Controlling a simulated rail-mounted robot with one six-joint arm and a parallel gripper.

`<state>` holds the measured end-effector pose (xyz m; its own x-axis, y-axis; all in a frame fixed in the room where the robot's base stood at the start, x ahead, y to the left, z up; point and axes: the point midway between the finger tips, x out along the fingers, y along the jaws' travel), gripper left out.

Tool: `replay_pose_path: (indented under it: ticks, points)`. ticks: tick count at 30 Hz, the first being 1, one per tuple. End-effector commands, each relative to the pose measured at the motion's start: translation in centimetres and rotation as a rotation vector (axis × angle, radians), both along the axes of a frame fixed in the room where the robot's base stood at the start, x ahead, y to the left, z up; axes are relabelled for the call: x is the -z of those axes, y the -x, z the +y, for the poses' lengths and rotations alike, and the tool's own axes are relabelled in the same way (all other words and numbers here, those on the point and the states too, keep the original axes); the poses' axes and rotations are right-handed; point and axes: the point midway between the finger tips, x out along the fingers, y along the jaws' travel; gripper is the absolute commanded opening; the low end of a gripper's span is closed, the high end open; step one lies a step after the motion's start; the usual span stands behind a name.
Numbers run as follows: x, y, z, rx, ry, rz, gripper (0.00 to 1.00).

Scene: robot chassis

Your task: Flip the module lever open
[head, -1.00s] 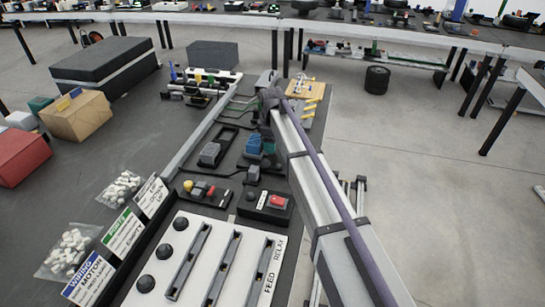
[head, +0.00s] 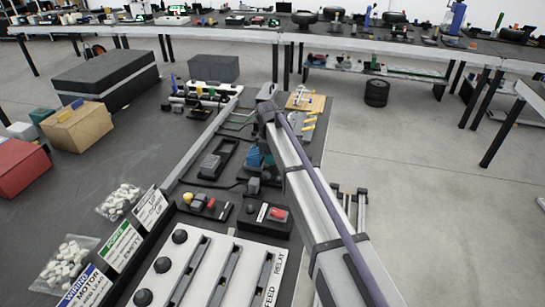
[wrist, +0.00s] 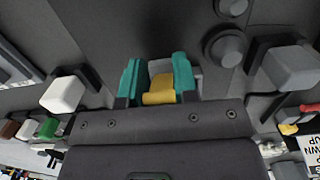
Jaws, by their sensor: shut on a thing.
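In the wrist view, my gripper (wrist: 157,82) has two teal fingers closed on either side of a yellow piece that looks like the module lever (wrist: 158,90). A grey block shows behind it, and the dark gripper body hides the lower part. In the head view, my arm reaches down over a blue module (head: 252,156) on the dark chassis board. The arm covers part of this module, and the fingertips and lever cannot be made out clearly there.
A red rocker switch (head: 277,213) and a module with coloured buttons (head: 205,204) sit nearer on the board. A grey block module (head: 210,163) lies to the left. The white labelled panel (head: 225,262) is in front. A wooden plate (head: 306,102) lies beyond.

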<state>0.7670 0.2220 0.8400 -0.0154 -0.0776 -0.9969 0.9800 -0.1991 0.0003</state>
Motion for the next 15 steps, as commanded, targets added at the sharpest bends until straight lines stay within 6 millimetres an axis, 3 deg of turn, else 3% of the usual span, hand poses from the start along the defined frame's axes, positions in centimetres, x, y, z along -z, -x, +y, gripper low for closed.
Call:
replay_pose_path:
  ticks: [5, 13, 14, 15]
  points:
    - [-0.2, -0.26, 0.78, -0.002, 0.19, 0.039, 0.04]
    - [-0.38, -0.1, 0.65, 0.0, 0.211, 0.043, 0.04]
    - [-0.37, -0.1, 0.65, 0.0, 0.211, 0.043, 0.29]
    - [-0.37, -0.1, 0.65, 0.0, 0.211, 0.043, 0.33]
